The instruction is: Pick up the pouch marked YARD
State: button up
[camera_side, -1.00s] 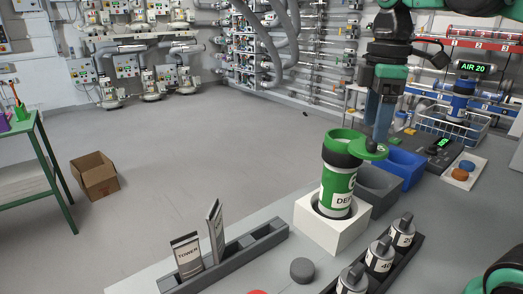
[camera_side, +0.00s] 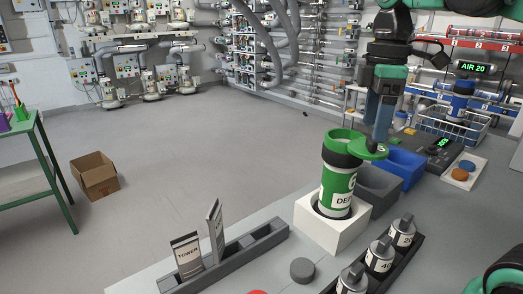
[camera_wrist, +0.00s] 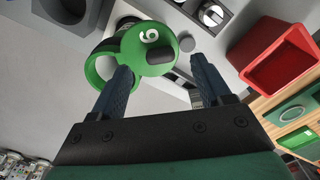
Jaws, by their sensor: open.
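Two upright pouches stand in a grey slotted rack (camera_side: 240,258) in the side view. The front pouch (camera_side: 187,256) reads TOWER. The other pouch (camera_side: 216,230) is seen nearly edge-on and I cannot read its mark; no pouch reads YARD in these frames. My gripper (camera_side: 380,146) is open and points down over the green lid of a green and white canister (camera_side: 338,182), well to the right of the pouches. In the wrist view, my gripper (camera_wrist: 160,72) has its fingers spread, with the round green lid (camera_wrist: 150,50), marked 6, beyond them. I see nothing held.
The canister stands in a white block (camera_side: 330,232). Grey and blue bins (camera_side: 404,168) are beside it. Several grey-capped cylinders (camera_side: 380,258) stand in a dark rack in front. A grey puck (camera_side: 302,270) lies on the table. A red bin (camera_wrist: 275,60) shows in the wrist view.

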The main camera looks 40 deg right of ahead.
jog(key=o, duration=0.3)
jog(key=shift+r, duration=0.35)
notch_tip(320, 180, up, 4)
jog(key=shift+f, duration=0.1)
jog(key=w+a+f+n+t+y, duration=0.1)
jog(key=w+a+n+t+y, duration=0.1)
jog(key=w+a+t+y, duration=0.6)
jog(key=m+t+y, duration=0.1)
jog(key=m+t, duration=0.1)
send_over(219, 213)
jog(key=s+d, duration=0.3)
notch_tip(219, 213, down, 16)
jog(key=shift+f, duration=0.25)
jog(key=shift+x, duration=2.8)
